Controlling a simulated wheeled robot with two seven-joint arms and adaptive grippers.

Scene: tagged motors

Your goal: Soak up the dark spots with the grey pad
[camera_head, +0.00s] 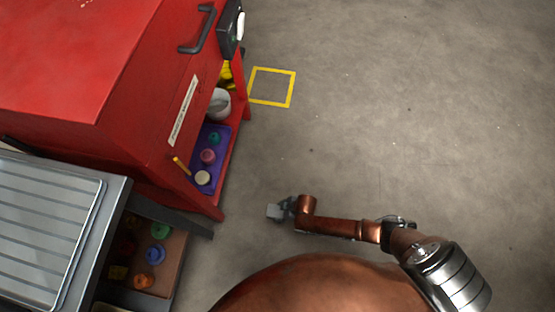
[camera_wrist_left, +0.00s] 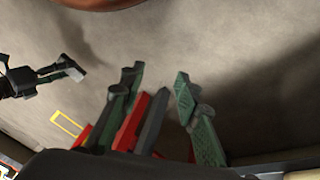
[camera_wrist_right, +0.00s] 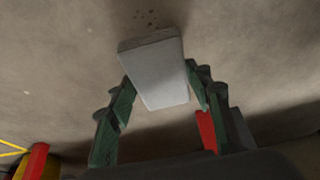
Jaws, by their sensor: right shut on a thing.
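The grey pad (camera_wrist_right: 154,72) is a light, flat block between the green fingers of my right gripper (camera_wrist_right: 158,80) in the right wrist view. In the head view the pad (camera_head: 273,211) shows small at the tip of my right gripper (camera_head: 284,208), over the floor. A cluster of small dark spots (camera_wrist_right: 147,18) lies on the floor just beyond the pad in the right wrist view. I cannot tell whether the pad touches the floor. My left gripper (camera_wrist_left: 160,78) has its fingers apart and holds nothing; it is outside the head view.
A red cabinet (camera_head: 130,125) with an open front holding a purple tray (camera_head: 218,139) stands at left. A grey ribbed surface (camera_head: 45,225) is below it, with an open drawer (camera_head: 172,260) of coloured pieces. A yellow square (camera_head: 271,103) marks the floor. The floor at right is clear.

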